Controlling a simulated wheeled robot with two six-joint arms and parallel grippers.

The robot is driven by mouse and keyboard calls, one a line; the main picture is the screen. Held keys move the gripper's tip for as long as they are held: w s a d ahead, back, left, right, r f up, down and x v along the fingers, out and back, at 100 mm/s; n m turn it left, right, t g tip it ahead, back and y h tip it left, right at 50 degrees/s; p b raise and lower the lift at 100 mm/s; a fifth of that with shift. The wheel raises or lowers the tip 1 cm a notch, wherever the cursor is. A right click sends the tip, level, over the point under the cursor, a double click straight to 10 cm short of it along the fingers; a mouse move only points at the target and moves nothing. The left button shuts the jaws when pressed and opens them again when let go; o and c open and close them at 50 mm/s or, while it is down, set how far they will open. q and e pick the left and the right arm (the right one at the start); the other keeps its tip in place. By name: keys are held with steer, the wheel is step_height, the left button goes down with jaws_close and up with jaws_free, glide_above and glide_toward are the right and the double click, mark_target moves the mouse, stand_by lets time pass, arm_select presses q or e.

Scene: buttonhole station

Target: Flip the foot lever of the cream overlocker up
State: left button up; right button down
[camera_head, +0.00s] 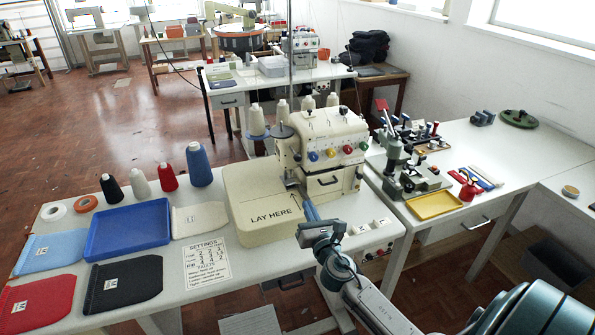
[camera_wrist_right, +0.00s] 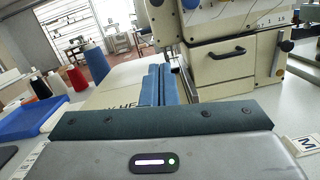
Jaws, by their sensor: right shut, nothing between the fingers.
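The cream overlocker (camera_head: 325,135) stands on the white table, with colored dials on its front and a flat "LAY HERE" plate (camera_head: 262,203) at its left. It also shows in the right wrist view (camera_wrist_right: 222,62), where a dark lever-like part (camera_wrist_right: 287,46) sticks out at its right side. I cannot tell whether that part is the foot lever. My right gripper (camera_head: 308,207) is in front of the machine, near the plate's right edge. Its blue fingers (camera_wrist_right: 160,84) are together with nothing between them, pointing toward the sewing area. My left gripper is not in view.
A blue tray (camera_head: 128,228), thread cones (camera_head: 199,165) and fabric pieces (camera_head: 124,284) lie on the left of the table. A settings card (camera_head: 207,262) lies in front of the plate. A second table at right holds a press (camera_head: 398,160) and a yellow tray (camera_head: 434,205).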

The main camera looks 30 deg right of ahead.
steer(key=shift+r, duration=0.1)
steer(key=p, duration=0.2)
glide_toward(294, 152)
steer(key=w+f, duration=0.4)
steer(key=f, duration=0.1)
steer(key=shift+w+d+f, duration=0.2)
steer(key=r+p, duration=0.3)
steer(key=shift+s+d+r, duration=0.1)
steer(key=shift+d+r, duration=0.2)
steer(key=shift+f, duration=0.1)
steer(key=shift+d, duration=0.15)
